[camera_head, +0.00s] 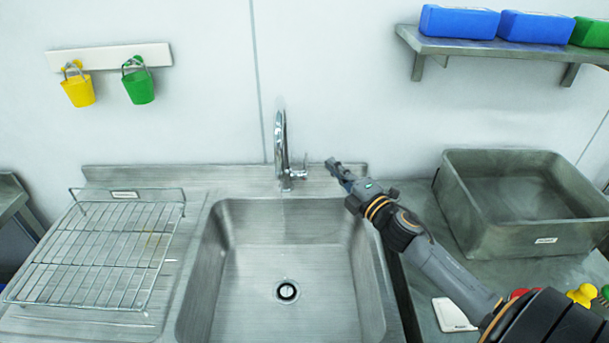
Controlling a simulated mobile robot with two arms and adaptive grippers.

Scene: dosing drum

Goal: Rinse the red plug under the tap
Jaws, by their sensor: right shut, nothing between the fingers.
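A red piece (518,293), which looks like the red plug, lies on the counter at lower right, mostly hidden behind my right arm. The chrome tap (281,150) stands at the back edge of the sink (285,250), with a small lever (304,163) on its right side. I cannot make out any water running from it. My right gripper (332,164) is shut and empty, just right of the tap lever and above the sink's back rim. It appears apart from the lever. My left gripper is out of view.
A wire rack (100,250) lies left of the sink. A grey metal tub (520,200) stands on the right counter. Yellow plug-like pieces (583,294) and a white card (453,315) lie near my right arm. Cups hang on the wall; a shelf holds boxes.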

